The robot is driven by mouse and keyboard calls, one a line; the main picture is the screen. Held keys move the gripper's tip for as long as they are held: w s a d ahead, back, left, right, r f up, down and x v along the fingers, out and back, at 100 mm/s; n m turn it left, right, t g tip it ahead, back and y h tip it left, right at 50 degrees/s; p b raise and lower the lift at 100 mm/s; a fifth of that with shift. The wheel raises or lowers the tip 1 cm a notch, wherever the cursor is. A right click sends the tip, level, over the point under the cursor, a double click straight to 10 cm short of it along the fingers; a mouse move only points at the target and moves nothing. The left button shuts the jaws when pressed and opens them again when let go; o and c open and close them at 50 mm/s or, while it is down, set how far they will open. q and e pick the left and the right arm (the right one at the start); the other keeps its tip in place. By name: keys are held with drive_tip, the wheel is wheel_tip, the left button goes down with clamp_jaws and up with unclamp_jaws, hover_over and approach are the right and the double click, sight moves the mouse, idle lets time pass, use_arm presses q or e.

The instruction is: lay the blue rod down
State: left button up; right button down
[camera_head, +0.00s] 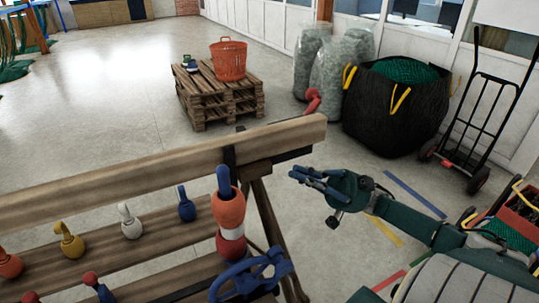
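A blue rod (224,180) stands upright, its top showing above an orange float (228,209). A white float (231,232) and a red float (231,247) sit below the orange one, and they hide the rod's lower part. The stack stands at the right end of the wooden bench. My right gripper (305,177) is to the right of the stack, apart from it, beyond the bench end. Its dark fingers point left; whether they are open or shut is unclear. My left gripper is not in view.
Orange, yellow, white and blue pieces line the bench (95,205). A blue looped fixture (250,276) is at its front right. A pallet stack (219,97) with an orange basket (229,60), a black bag (396,110) and a hand truck (482,117) stand behind. Coloured strips mark the floor.

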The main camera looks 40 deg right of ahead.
drive_tip(key=w+a+f+p+x, duration=0.1)
drive_tip(key=p+x, duration=0.4)
drive_tip(key=x, duration=0.7)
drive_tip(key=shift+f, duration=0.7)
drive_tip(key=shift+a, duration=0.2)
